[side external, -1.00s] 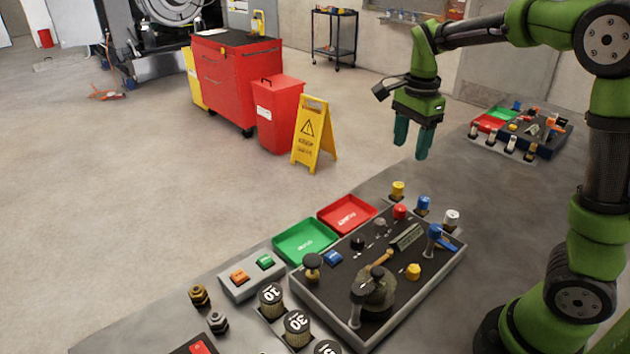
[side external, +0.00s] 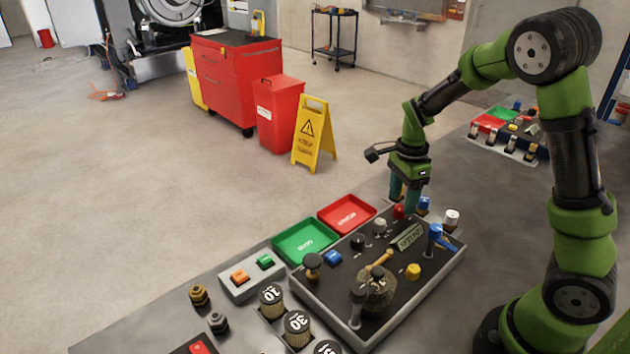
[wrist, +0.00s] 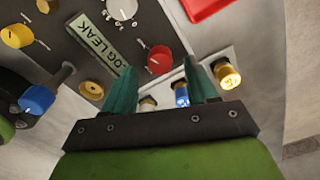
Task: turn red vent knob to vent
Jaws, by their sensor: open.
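The red vent knob (side external: 399,212) is a round red knob at the far edge of the dark control panel (side external: 345,318). In the wrist view the red knob (wrist: 159,60) has a small white mark beside it and lies just beyond the fingertips, between their lines. My gripper (side external: 404,204) points down over the panel's far edge, with its green fingers close to the knob. The fingers (wrist: 160,67) are apart with nothing between them. In the side view a finger partly covers the knob. Contact with the knob cannot be told.
A white knob (side external: 380,225) and a labelled plate (side external: 408,238) are beside the red knob. Blue (wrist: 181,94) and yellow (wrist: 228,75) capped parts stand close to the right finger in the wrist view. A blue-handled valve (side external: 435,233) rises at the panel's right. Red (side external: 368,207) and green (side external: 283,245) trays adjoin the panel.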

